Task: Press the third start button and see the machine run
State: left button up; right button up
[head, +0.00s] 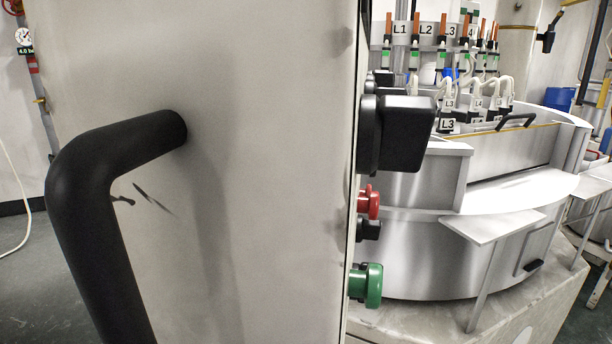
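A green push button (370,285) sticks out low on the edge face of a large pale cabinet (260,150), seen from the side. Above it are a small black knob (369,229) and a red button (369,202). I cannot tell which start button the green one is. The lapping machine (420,255), a round steel body with labelled stations, stands behind at the right. Whether it runs cannot be told from this one frame. Neither of my grippers shows in the head view.
The cabinet fills the left and middle, close to me. A thick black handle (90,200) juts from its side. A black box (402,133) sticks out from its edge above the buttons. A small steel shelf (492,226) stands before the machine. A pale hose (18,190) hangs at the far left.

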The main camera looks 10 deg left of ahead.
aim_at(367, 285)
jog(key=k+j+u, duration=0.2)
jog(key=k+j, duration=0.25)
jog(key=k+l+u, duration=0.15)
jog(key=l, duration=0.25)
jog(key=l+u, duration=0.15)
jog(key=l, duration=0.3)
jog(key=k+l+u, duration=0.2)
jog(key=l, duration=0.15)
